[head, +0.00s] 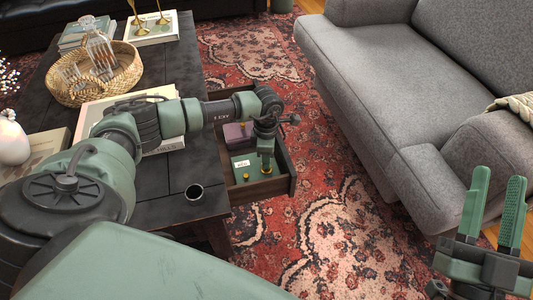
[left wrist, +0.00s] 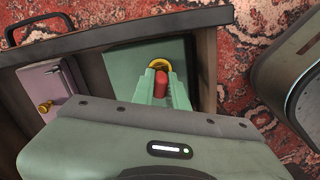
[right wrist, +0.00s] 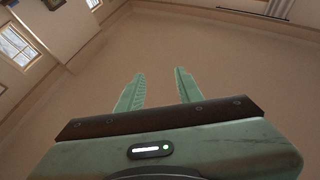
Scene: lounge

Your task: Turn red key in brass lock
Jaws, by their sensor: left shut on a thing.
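A green box (left wrist: 125,62) lies in the open drawer, and a round brass lock (left wrist: 160,65) shows on its top face in the left wrist view. The red key (left wrist: 161,84) stands at the lock, between the fingers of my left gripper (left wrist: 160,78). My left gripper is shut on the key. How deep the key sits in the lock is hidden. In the head view my left gripper (head: 266,168) points down over the green box (head: 281,183). My right gripper (head: 499,180) is open and empty at the lower right, its fingers pointing up.
A purple box (head: 236,133) with a brass knob lies beside the green box in the drawer (head: 283,150). A grey sofa (head: 375,75) stands right. Rug lies between.

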